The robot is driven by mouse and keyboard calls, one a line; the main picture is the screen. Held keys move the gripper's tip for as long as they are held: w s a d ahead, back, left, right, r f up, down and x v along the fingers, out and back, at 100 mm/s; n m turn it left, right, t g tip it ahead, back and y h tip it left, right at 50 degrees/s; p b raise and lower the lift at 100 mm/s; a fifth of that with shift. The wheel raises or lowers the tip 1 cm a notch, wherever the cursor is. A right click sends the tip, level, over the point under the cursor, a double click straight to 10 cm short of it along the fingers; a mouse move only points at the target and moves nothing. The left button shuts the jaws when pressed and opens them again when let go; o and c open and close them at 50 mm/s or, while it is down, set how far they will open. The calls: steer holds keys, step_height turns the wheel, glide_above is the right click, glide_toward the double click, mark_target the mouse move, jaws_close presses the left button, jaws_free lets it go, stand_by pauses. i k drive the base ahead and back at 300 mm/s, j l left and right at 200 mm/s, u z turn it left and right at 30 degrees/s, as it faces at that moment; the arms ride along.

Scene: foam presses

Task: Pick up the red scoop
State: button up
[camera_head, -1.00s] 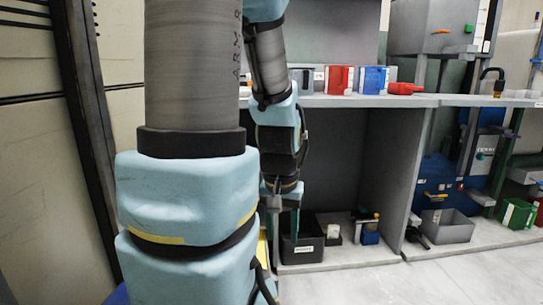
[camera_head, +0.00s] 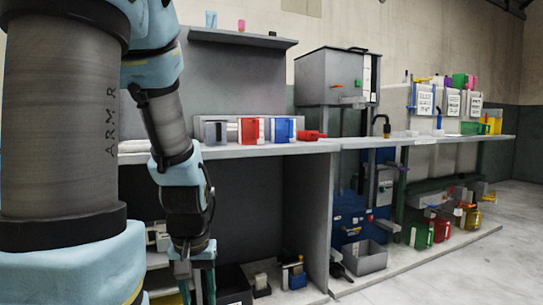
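The red scoop (camera_head: 312,135) lies on the grey counter, just right of the blue container (camera_head: 283,130). It is small in view, with its narrower end pointing right. My gripper (camera_head: 196,285) hangs fingers-down at the bottom left, in front of the counter's open lower bay and well below the counter top. Its two fingers look apart with nothing seen between them; the tips reach the picture's bottom edge. The gripper is left of the scoop and lower, not touching it.
A red container (camera_head: 251,131) and a grey one (camera_head: 215,132) stand left of the blue one. A grey machine (camera_head: 325,77) rises behind the scoop. A shelf (camera_head: 242,39) hangs above. A grey bin (camera_head: 364,257) sits below. Floor is clear at the lower right.

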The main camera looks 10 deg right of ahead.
mark_target(303, 136)
steer(key=u, duration=0.8)
steer(key=l+u, duration=0.3)
steer(key=k+l+u, duration=0.3)
steer(key=l+u, duration=0.35)
steer(key=k+l+u, duration=0.75)
steer(key=k+l, duration=1.55)
steer(key=k, duration=0.2)
steer(key=k+l+u, duration=0.1)
steer(key=l+u, duration=0.15)
steer(key=l, duration=0.3)
